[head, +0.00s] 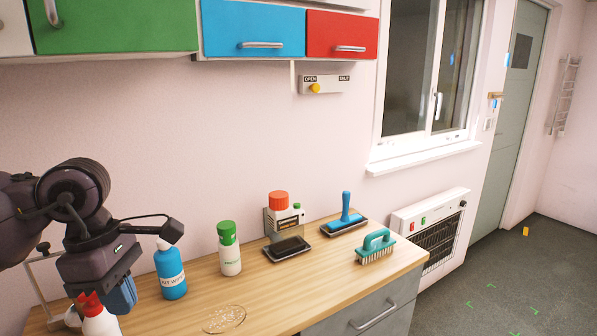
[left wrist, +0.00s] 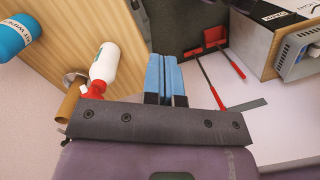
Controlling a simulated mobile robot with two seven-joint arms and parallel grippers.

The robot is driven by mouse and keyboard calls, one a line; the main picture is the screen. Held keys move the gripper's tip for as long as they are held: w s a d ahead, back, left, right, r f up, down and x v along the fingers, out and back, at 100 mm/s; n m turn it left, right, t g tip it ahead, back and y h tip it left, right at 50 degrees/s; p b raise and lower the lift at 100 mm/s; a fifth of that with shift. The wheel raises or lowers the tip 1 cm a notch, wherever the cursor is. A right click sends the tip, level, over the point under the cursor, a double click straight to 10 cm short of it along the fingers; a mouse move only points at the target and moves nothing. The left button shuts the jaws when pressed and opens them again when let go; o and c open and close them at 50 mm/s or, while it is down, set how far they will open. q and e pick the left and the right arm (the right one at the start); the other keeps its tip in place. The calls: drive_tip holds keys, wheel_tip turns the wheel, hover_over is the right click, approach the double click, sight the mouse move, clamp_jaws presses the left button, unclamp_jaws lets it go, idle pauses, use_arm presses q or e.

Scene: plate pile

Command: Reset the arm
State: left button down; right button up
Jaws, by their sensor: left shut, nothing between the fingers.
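My left gripper (head: 121,296) hangs over the left end of the wooden counter (head: 330,262) in the head view. Its blue fingers show pressed together in the left wrist view (left wrist: 165,76), with nothing between them. A white bottle with a red cap (head: 98,318) stands close to the gripper; it also shows in the left wrist view (left wrist: 104,64), apart from the fingers. My right gripper is in neither view.
A blue bottle (head: 171,272), a green-capped bottle (head: 229,250), a blue-handled tool (head: 345,220) and a teal brush (head: 376,246) stand on the counter. Cabinets (head: 252,30) hang above. Red-handled tools (left wrist: 216,40) lie below in the wrist view. The counter's front middle is mostly clear.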

use_arm(q)
drive_tip(key=s+d+f+n+g+h, duration=0.2)
drive_tip(key=d+n+h, duration=0.1)
drive_tip(key=d+h, duration=0.4)
drive_tip(key=s+d+f+n+g+h, duration=0.1)
drive_tip(key=d+f+n+h, duration=0.2)
drive_tip(key=d+h, duration=0.35)
drive_tip(key=w+a+f+n+t+y, duration=0.2)
drive_tip(key=a+f+n+t, duration=0.4)
drive_tip(key=n, duration=0.6)
drive_tip(key=w+a+f+n+t+y, duration=0.1)
drive_tip(key=f+n+t+y, duration=0.25)
drive_tip(key=n+t, duration=0.65)
drive_tip(key=w+a+f+n+t+y, duration=0.2)
drive_tip(key=a+f+n+t, duration=0.3)
drive_tip(key=n, duration=0.8)
drive_tip(key=s+a+f+n+g+y, duration=0.2)
drive_tip(key=s+f+n+y, duration=0.2)
drive_tip(key=f, duration=0.5)
drive_tip(key=s+a+f+n+g+y, duration=0.2)
drive_tip(key=s+f+n+g+y, duration=0.1)
drive_tip(key=s+f+n, duration=0.4)
wheel_tip(320, 180, down, 3)
drive_tip(key=shift+s+a+r+n+g+y, duration=0.2)
drive_tip(key=shift+s+a+n+g+y, duration=0.15)
drive_tip(key=shift+s, duration=0.8)
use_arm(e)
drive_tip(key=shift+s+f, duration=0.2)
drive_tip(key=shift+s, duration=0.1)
